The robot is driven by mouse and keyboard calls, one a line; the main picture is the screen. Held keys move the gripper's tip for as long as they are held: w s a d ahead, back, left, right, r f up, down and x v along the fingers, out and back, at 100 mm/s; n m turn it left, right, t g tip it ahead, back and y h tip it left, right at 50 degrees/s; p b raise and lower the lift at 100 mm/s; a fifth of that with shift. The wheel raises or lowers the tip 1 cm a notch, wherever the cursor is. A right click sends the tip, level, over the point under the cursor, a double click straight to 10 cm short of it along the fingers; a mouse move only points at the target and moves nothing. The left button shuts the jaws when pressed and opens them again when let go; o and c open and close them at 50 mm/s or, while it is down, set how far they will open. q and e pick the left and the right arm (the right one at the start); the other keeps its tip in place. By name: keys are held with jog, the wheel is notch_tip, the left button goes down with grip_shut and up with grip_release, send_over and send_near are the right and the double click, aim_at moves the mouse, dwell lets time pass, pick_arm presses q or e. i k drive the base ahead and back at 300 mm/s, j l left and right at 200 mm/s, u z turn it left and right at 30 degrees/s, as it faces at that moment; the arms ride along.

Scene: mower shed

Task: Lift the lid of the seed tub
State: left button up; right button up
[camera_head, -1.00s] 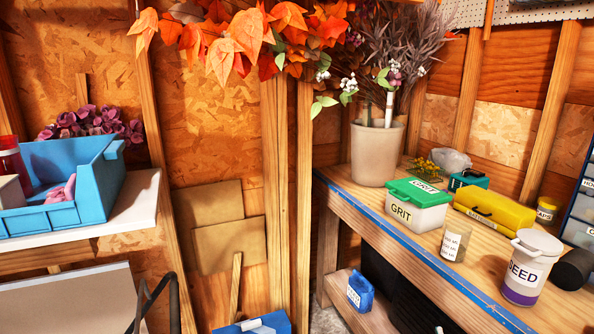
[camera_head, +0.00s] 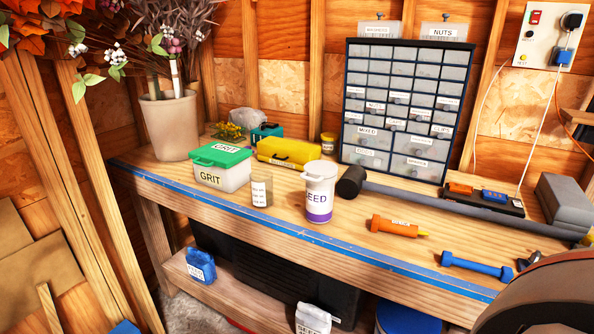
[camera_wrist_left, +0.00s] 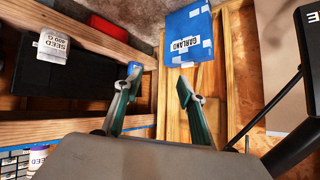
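The seed tub (camera_head: 319,205) is a white tub with a purple band, upright near the front edge of the wooden bench. Its pale lid (camera_head: 321,169) sits closed on top, with a small tab at its left side. In the left wrist view a part of the tub (camera_wrist_left: 38,157) shows at the bottom left corner. My left gripper (camera_wrist_left: 158,85) shows in that view with its two fingers apart and nothing between them, well away from the tub. Neither gripper shows in the head view.
The bench (camera_head: 285,230) also holds a clear jar (camera_head: 262,193) left of the tub, a dark cylinder (camera_head: 351,181) right of it, a green-lidded grit box (camera_head: 222,168) and an orange tool (camera_head: 394,227). A drawer cabinet (camera_head: 408,110) stands behind. The tub's front is clear.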

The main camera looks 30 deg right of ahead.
aim_at(321, 170)
jog(key=l+z, duration=0.15)
jog(key=z, duration=0.9)
